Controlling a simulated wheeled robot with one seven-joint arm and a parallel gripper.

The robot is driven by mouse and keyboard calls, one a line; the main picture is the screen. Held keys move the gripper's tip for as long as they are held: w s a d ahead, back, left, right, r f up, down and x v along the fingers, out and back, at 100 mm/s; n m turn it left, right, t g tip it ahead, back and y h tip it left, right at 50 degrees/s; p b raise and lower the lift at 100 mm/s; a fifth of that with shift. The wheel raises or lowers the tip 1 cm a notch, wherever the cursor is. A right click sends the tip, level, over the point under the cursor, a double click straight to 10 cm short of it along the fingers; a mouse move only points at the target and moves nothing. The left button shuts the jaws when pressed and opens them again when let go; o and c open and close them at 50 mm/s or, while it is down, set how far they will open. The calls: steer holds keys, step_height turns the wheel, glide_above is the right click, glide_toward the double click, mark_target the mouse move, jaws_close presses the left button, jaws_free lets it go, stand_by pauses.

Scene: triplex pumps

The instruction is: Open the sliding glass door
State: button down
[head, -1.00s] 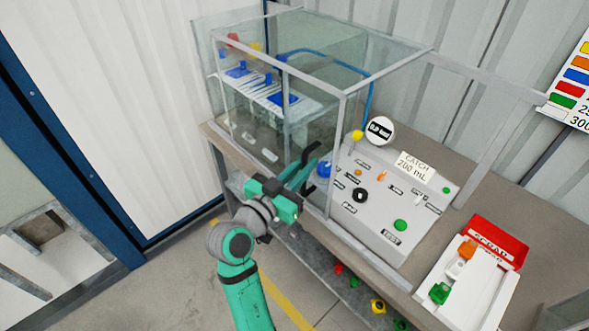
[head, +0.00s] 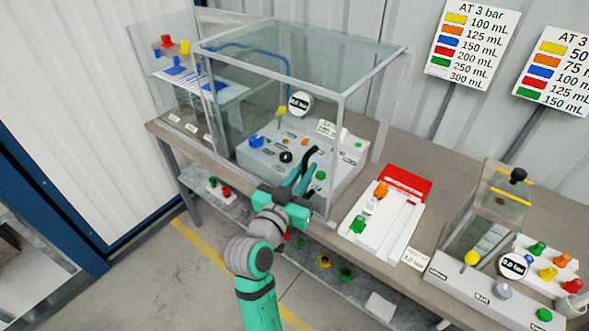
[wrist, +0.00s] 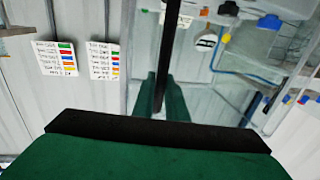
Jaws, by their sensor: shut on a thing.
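The sliding glass door is part of a clear glass hood with grey frame edges (head: 338,106). The hood now stands around the white control panel (head: 262,158) on the bench. The pump block (head: 184,82) with blue, red and yellow parts at the left is largely outside the hood. My gripper (head: 303,172) is at the hood's front right side, shut on a dark upright handle (head: 312,152). The wrist view shows the dark bar (wrist: 160,65) between my green fingers. My gripper hides part of the panel's front and the handle's lower end.
A white tray (head: 367,228) with a red scrap sign stands to the right of the hood. A second pump unit (head: 462,285) with coloured knobs is farther right. A lower shelf (head: 300,262) holds loose coloured parts. Signs stand behind the bench. Floor in front is clear.

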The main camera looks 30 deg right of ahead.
steer(key=shift+s+d, duration=0.3)
steer(key=shift+s, duration=0.35)
steer(key=c, duration=1.8)
jaws_free()
steer(key=shift+o, duration=0.2)
steer(key=shift+a, duration=0.1)
steer(key=v, duration=1)
steer(key=shift+s+a, duration=0.25)
steer(key=shift+f, duration=0.1)
